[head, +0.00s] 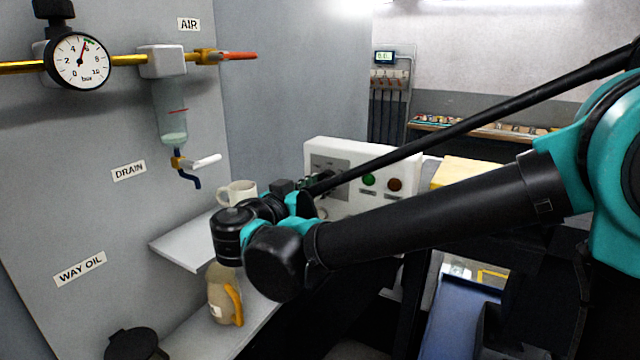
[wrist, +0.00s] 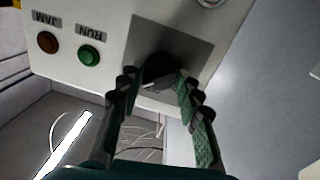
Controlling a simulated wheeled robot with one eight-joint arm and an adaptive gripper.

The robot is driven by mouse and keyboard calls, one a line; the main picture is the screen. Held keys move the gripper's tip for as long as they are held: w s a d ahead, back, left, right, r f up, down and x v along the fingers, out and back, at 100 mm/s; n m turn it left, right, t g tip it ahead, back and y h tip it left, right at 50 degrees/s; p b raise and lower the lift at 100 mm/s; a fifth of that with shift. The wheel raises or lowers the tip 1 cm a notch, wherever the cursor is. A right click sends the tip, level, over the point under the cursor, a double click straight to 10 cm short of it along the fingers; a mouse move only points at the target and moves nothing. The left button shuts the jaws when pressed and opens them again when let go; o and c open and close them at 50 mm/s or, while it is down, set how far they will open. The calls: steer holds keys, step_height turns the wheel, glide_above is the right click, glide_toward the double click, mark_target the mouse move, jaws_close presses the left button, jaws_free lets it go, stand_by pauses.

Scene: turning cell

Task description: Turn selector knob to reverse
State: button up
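The black selector knob (wrist: 160,72) sits on a dark grey plate (wrist: 200,50) on the white control box in the wrist view. My gripper (wrist: 158,85) has its two fingers apart, one on each side of the knob, with the tips close to the box face. I cannot tell whether the green pads press on the knob. The knob's position and markings are unclear. In the head view the white control box (head: 345,150) stands in the middle, and my arm and gripper (head: 312,185) hide the knob.
A green button (wrist: 89,55) marked RUN and a red-brown button (wrist: 47,42) marked JAM are beside the knob plate. A mug (head: 238,193) stands on a shelf (head: 185,248) left of my wrist, with a tan bottle (head: 222,295) below. A pressure gauge (head: 79,61) and piping are on the left wall.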

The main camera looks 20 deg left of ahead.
steer(key=c, duration=0.5)
steer(key=shift+f+n+t+y, duration=0.15)
steer(key=shift+n+t+y, duration=0.15)
steer(key=shift+n, duration=4.9)
steer(key=shift+f+n+t+y, duration=0.15)
steer(key=shift+n+y, duration=0.25)
steer(key=shift+n, duration=4.8)
steer(key=o, duration=1.2)
steer(key=shift+c, duration=0.2)
